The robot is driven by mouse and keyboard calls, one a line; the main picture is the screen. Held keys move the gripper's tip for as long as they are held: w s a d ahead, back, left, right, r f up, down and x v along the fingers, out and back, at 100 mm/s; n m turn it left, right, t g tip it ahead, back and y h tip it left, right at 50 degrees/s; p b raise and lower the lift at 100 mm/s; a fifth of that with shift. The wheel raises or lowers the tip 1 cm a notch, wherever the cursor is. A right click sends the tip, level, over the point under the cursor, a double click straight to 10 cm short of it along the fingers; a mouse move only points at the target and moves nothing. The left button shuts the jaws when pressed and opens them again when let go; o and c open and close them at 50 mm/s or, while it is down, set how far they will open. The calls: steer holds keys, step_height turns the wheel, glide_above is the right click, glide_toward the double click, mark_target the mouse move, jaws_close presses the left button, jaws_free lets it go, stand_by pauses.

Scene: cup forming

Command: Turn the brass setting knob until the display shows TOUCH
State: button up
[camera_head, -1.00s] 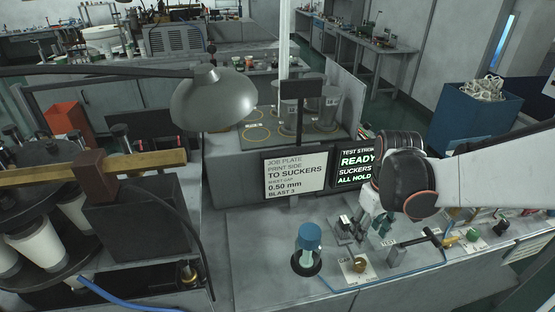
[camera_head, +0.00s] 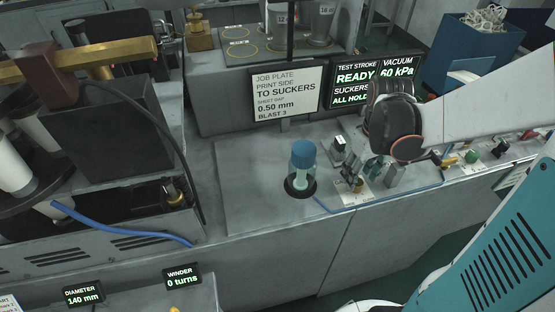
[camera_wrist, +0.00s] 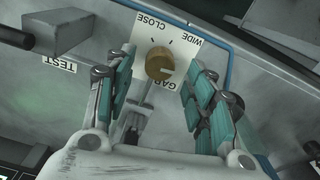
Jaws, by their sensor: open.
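The brass setting knob (camera_wrist: 158,63) stands on a white plate (camera_wrist: 168,38) marked CLOSE, WIDE and GAP in the wrist view. A pointer-like metal bar runs from the knob down between my fingers. My gripper (camera_wrist: 165,88) is open, with a teal-padded finger on either side, slightly short of the knob. The fingers do not touch it. In the head view the knob (camera_head: 356,184) is small and partly hidden beside my gripper (camera_head: 376,168). The display (camera_head: 354,83) reads TEST STROKE READY, SUCKERS ALL HOLD. No TOUCH reading shows.
A grey block lever (camera_wrist: 88,25) labelled TEST is left of the knob in the wrist view. A blue hose runs along the bench front. A vacuum display (camera_head: 398,70) reads 60 kPa.

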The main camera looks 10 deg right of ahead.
steer(key=shift+f+b, duration=0.75)
steer(key=shift+f, duration=0.6)
steer(key=shift+c, duration=0.6)
steer(key=c, duration=1)
